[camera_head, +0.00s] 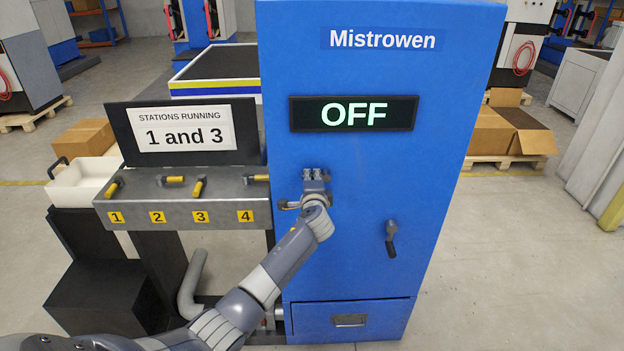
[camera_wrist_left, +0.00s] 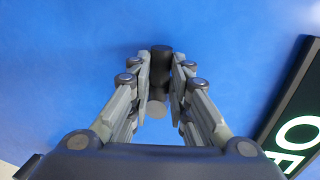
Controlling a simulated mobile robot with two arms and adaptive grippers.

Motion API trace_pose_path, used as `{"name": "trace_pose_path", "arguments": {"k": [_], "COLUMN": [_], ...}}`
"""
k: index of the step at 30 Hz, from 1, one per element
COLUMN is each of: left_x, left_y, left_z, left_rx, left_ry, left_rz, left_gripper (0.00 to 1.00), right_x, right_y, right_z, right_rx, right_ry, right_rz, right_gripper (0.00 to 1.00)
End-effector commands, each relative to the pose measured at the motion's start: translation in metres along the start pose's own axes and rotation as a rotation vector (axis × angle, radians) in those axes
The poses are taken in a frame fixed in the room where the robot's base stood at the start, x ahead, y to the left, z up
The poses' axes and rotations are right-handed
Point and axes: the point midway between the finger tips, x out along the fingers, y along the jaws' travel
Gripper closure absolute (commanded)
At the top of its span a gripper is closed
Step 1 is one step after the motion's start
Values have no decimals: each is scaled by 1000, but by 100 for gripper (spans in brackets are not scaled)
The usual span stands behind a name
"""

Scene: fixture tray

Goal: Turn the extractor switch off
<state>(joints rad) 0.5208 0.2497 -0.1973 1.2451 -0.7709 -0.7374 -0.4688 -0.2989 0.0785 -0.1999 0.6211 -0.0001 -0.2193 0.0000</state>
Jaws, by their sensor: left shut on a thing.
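The blue cabinet (camera_head: 420,180) carries the name "Mistrowen" and a dark display (camera_head: 353,114) that reads OFF in pale green letters. My left gripper (camera_head: 315,177) is at the cabinet's front, below the display and towards its left side. In the left wrist view my left gripper (camera_wrist_left: 160,85) has its fingers closed on both sides of a dark switch handle (camera_wrist_left: 161,55). A paler round part shows just below the handle. In the head view the arm and gripper hide most of this switch. My right gripper is in neither view.
A grey door handle (camera_head: 391,240) hangs on the cabinet's right. A drawer (camera_head: 350,321) is at its base. To the left, a metal bench (camera_head: 180,213) bears yellow-handled valves numbered 1 to 4. Its sign (camera_head: 184,129) reads "Stations running 1 and 3". Open boxes stand at right.

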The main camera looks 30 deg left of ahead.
Motion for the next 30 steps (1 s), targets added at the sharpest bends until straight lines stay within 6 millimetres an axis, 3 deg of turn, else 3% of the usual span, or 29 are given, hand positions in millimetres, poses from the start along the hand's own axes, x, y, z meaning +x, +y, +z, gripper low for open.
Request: {"name": "trace_pose_path", "arguments": {"k": [14,15,18,30], "left_x": [0,0,0,-4], "left_y": [-1,-1,-1,0], "left_z": [0,0,0,0], "left_rx": [20,20,19,15], "left_ry": [-4,-4,-4,-3], "left_rz": [-1,-1,-1,-1], "left_gripper": [100,80,62,62], "right_x": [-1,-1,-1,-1], "right_y": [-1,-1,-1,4], "right_z": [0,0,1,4], "right_rx": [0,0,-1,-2], "right_ry": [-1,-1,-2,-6], "right_rz": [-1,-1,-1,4], "right_gripper": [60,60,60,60]}}
